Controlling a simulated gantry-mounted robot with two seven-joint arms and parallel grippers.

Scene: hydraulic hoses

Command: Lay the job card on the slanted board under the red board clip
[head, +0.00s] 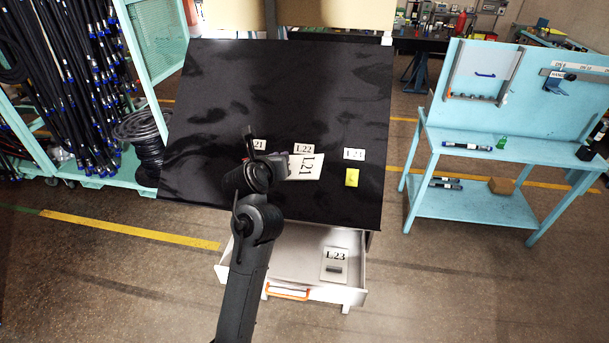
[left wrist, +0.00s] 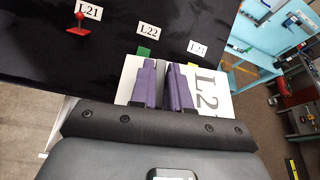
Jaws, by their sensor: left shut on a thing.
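My left gripper (head: 283,167) is shut on the job card (head: 308,168), white with large print reading L21. In the left wrist view the purple fingers (left wrist: 166,86) pinch the card (left wrist: 218,92), which spreads out on both sides of them. The black slanted board (head: 275,80) lies beneath; I cannot tell whether the card touches it. The red board clip (left wrist: 78,24) sits by the L21 label (left wrist: 88,10), to the upper left of the card in the wrist view. In the head view my arm mostly hides that clip. My right gripper is not in view.
A green clip (left wrist: 144,53) sits below the L22 label (left wrist: 149,36). A yellow clip (head: 352,177) sits below the right-hand label (head: 354,154). An open drawer (head: 285,264) below the board holds a card marked L23 (head: 334,258). The board's upper area is bare.

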